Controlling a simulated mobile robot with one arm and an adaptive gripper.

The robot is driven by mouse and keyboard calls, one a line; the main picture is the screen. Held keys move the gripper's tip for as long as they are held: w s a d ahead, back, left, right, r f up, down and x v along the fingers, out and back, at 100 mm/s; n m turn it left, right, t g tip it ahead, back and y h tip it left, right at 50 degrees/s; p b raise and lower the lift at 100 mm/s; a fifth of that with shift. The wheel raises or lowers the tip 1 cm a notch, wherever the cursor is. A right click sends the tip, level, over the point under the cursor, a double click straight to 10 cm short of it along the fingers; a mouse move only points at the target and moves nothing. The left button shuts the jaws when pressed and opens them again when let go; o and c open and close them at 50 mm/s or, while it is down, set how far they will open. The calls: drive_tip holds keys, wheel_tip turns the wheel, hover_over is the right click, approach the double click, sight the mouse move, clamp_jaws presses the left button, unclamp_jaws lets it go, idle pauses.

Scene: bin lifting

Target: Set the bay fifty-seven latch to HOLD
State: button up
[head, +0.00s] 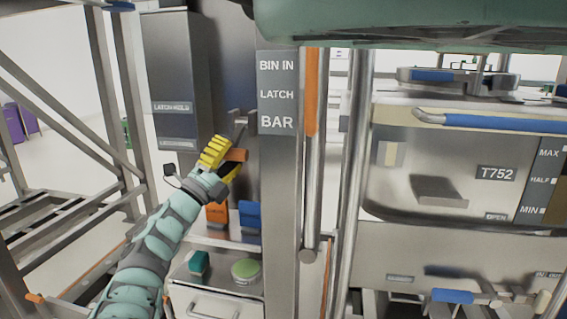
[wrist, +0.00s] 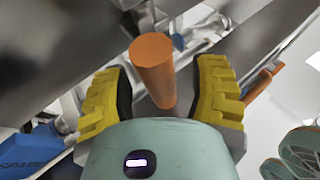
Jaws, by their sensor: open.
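An orange cylindrical handle (head: 236,155) sticks out beside the grey post, below a grey box with a small label (head: 172,107) that seems to begin with LATCH. In the wrist view the handle (wrist: 153,70) lies between the yellow fingers of my gripper (wrist: 164,80). A gap shows on each side of it. My gripper (head: 222,158) is open in the head view, its yellow fingers around the handle. Part of the handle is hidden by the fingers. I see no bay fifty-seven marking, and which position the latch is in cannot be told.
A post sign (head: 277,94) reads BIN IN LATCH BAR. An orange block (head: 216,214) and a blue block (head: 249,215) sit below my gripper, above a green round button (head: 245,270). A bin marked T752 (head: 497,173) stands right. Frame bars (head: 93,120) stand left.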

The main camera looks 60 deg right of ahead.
idle(0.3)
clamp_jaws()
idle(0.3)
